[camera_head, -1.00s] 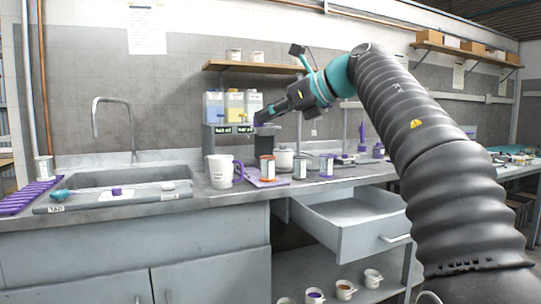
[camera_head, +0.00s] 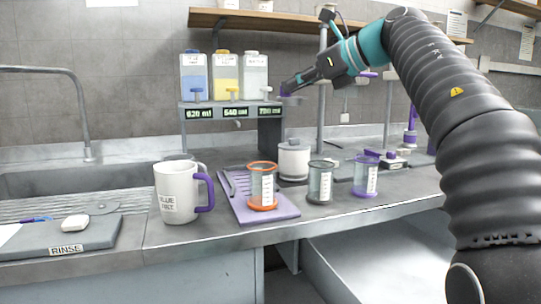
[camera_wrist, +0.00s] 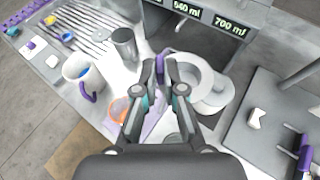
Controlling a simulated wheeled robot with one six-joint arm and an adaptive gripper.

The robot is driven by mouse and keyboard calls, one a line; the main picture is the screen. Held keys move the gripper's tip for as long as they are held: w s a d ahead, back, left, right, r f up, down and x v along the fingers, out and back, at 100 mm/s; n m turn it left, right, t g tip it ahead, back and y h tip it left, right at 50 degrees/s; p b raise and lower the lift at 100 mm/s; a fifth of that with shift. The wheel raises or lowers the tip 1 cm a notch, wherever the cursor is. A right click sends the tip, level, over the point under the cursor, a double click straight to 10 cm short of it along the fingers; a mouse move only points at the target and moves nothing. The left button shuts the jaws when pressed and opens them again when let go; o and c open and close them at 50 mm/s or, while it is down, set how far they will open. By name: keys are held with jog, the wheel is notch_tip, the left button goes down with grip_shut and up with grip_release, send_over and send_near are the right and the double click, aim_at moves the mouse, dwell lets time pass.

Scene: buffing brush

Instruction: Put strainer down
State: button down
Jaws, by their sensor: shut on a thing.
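My gripper (camera_head: 285,89) is up in front of the dispenser's right end, above the counter. It is shut on the purple handle of the strainer (camera_wrist: 190,72). In the wrist view the handle sits between the fingertips (camera_wrist: 159,70), and the strainer's round pale head lies just to the right of them. In the head view only a small grey and purple part of the strainer (camera_head: 293,100) shows, held in the air above the white lidded jar (camera_head: 293,160). The strainer's inside is hard to make out.
A dispenser (camera_head: 232,106) with three bottles stands behind. A white mug (camera_head: 178,193) is left of a purple mat (camera_head: 272,216) bearing an orange-rimmed beaker (camera_head: 262,184). Grey (camera_head: 320,182) and purple (camera_head: 366,177) beakers stand right. A drawer (camera_head: 340,270) is open below.

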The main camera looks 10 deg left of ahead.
jog(key=s+a+f+b, duration=0.4)
jog(key=s+f+b, duration=0.2)
jog(key=s+f, duration=0.4)
jog(key=shift+s+a+f, duration=0.2)
jog(key=shift+a+f, duration=0.2)
jog(key=shift+f, duration=0.05)
jog(key=shift+f+b, duration=0.1)
jog(key=shift+b, duration=0.2)
jog(key=c, duration=1.3)
grip_release()
jog(key=p+v, duration=0.1)
jog(key=v, duration=1.1)
